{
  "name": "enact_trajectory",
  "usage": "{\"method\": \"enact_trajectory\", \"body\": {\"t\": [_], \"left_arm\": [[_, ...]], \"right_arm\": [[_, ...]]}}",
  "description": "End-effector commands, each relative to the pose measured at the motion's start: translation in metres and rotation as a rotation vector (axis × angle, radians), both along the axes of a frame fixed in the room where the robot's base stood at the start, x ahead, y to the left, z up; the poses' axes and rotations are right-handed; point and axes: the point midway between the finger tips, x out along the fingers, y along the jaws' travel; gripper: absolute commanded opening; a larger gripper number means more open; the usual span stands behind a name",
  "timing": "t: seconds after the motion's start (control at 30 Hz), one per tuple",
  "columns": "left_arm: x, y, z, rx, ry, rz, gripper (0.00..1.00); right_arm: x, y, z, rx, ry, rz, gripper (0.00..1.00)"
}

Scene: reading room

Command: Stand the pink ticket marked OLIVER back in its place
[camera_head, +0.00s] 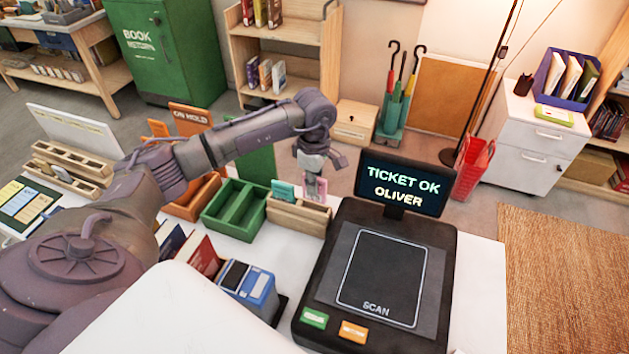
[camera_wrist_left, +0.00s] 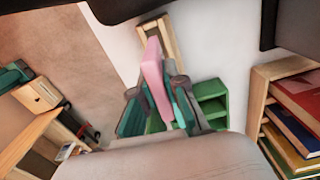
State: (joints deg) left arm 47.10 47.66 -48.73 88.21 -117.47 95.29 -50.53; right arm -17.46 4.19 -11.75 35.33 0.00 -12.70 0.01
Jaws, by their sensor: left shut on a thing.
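My left gripper (camera_head: 314,172) is shut on the pink ticket (camera_head: 317,190), which hangs below the fingers at the right end of the wooden ticket holder (camera_head: 300,217). I cannot tell whether the ticket's lower edge is inside a slot. A teal ticket (camera_head: 283,190) stands in the holder to its left. In the left wrist view the pink ticket (camera_wrist_left: 154,75) is between the fingers (camera_wrist_left: 155,92), with wood of a holder (camera_wrist_left: 149,27) beyond its end. The name on the ticket is not readable. My right gripper is not in view.
The scanner (camera_head: 383,262) is right of the holder; its screen (camera_head: 402,184) reads TICKET OK OLIVER. A green divided tray (camera_head: 235,228) stands left of the holder. White desk is bare right of the scanner.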

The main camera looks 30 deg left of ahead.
Motion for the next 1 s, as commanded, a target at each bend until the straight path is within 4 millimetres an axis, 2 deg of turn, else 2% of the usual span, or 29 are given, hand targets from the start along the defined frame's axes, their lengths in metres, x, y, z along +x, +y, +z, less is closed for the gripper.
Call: {"method": "enact_trajectory", "body": {"t": [0.2, 0.53, 1.0], "left_arm": [[-0.001, 0.0, -0.018, 0.001, 0.001, 0.001, 0.0], [0.0, 0.0, -0.042, 0.001, 0.001, 0.001, 0.0], [0.0, 0.0, -0.048, 0.001, 0.0, 0.001, 0.0]], "right_arm": [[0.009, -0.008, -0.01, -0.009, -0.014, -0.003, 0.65], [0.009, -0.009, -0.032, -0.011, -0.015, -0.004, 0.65], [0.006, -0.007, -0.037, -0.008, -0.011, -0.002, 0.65]]}}
